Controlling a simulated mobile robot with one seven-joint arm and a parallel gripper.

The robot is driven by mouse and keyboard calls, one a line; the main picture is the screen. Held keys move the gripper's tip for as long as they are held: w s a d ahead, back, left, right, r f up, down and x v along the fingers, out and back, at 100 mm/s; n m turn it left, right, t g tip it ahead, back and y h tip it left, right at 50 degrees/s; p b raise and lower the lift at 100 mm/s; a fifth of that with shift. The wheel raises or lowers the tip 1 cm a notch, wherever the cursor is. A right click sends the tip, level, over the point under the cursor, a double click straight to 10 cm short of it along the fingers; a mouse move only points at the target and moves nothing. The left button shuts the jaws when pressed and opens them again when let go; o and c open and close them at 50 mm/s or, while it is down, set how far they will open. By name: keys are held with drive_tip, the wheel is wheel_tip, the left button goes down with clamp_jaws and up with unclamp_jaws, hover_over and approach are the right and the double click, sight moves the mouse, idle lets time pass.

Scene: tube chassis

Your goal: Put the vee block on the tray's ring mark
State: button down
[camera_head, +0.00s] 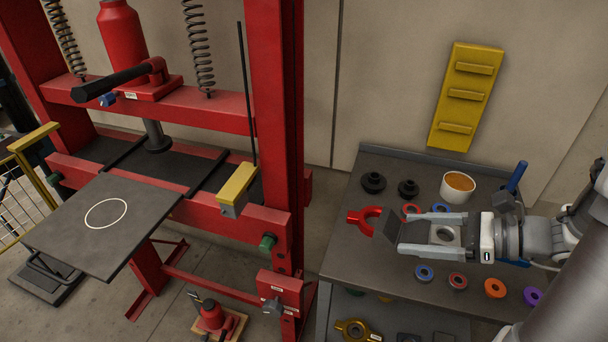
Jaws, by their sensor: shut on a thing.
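The tray (150,203) is a flat dark plate at the left, in front of the red press. Its white ring mark (106,214) is bare. My gripper (408,236) reaches in from the right over the bench, its pale fingers pointing left. It is shut on a dark grey angular block (391,232), which I take to be the vee block. The block sits at the fingertips and looks tilted. Its groove is hard to make out, and its near end is partly hidden by the fingers. I cannot tell its exact height over the bench.
The red press frame (275,110) stands between bench and tray, with a yellow-topped block (236,190) at its front. The grey bench (350,258) holds a red forked piece (364,219), a white cup (458,188), dark round parts (373,182) and several coloured rings.

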drive_tip(key=w+a+m+t+h+p, duration=0.3)
drive_tip(key=w+m+h, duration=0.1)
drive_tip(key=w, duration=0.3)
drive_tip(key=w+a+r+m+t+h+p, duration=0.1)
drive_tip(key=w+a+m+t+h+p, duration=0.2)
drive_tip(key=w, duration=0.5)
drive_tip(key=shift+a+r+m+t+h+p, duration=0.2)
drive_tip(key=shift+m+t+h+p, duration=0.35)
drive_tip(key=shift+m, duration=0.55)
drive_tip(key=shift+s+a+r, duration=0.1)
drive_tip(key=shift+r, duration=0.05)
